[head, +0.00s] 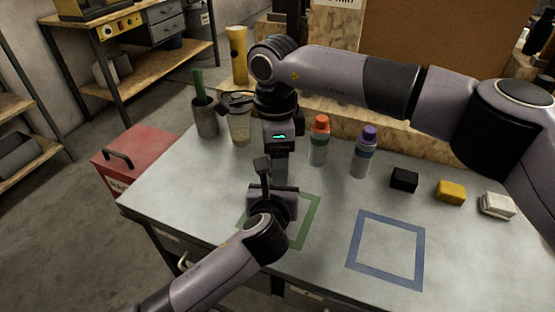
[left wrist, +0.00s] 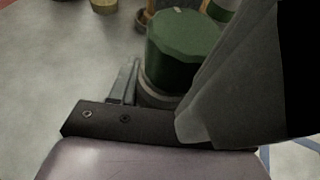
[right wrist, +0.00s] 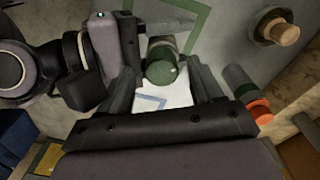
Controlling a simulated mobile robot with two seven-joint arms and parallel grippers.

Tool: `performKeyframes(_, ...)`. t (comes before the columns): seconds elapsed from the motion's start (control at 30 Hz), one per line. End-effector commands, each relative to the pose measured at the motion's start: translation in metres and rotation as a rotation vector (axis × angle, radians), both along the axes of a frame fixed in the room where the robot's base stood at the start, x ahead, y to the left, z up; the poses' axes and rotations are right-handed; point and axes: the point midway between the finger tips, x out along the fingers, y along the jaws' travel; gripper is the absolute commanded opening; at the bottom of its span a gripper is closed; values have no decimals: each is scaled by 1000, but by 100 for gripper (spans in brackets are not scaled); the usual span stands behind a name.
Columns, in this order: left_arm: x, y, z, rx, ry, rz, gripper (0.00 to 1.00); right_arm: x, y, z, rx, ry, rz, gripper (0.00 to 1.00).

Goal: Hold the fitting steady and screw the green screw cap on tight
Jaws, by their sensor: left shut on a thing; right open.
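The green screw cap (left wrist: 183,38) sits on top of the grey fitting (left wrist: 160,95) in the left wrist view; how tightly cannot be seen. The cap also shows in the right wrist view (right wrist: 160,70), between the spread fingers of my right gripper (right wrist: 163,85). My left gripper (left wrist: 150,100) is shut on the fitting's body, below the cap. In the head view my right gripper (head: 280,172) is open and points down just above my left gripper (head: 272,190). The arms largely hide cap and fitting there.
An orange-capped bottle (head: 319,150) and a purple-capped bottle (head: 362,158) stand close to the right of my grippers. The blue outline (head: 352,250) is empty.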

Motion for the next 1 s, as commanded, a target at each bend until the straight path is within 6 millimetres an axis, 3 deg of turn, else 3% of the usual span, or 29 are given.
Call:
performKeyframes(0.3,-2,-2,-2,3,4,-7,9,1,6,69,10,-6,2,66)
performKeyframes(0.5,-1,-2,-1,2,3,-5,9,2,5,101,6,-4,0,66)
performKeyframes(0.7,-1,-2,-1,1,2,-5,9,2,4,114,4,-2,0,66)
performKeyframes(0.93,-1,-1,-1,2,2,-4,9,2,4,114,4,-2,0,66)
performKeyframes(0.97,-1,-2,1,0,-2,-4,54,2,4,114,4,-2,0,66)
performKeyframes(1.0,-1,-2,1,0,-1,-4,68,2,4,114,3,-2,0,66)
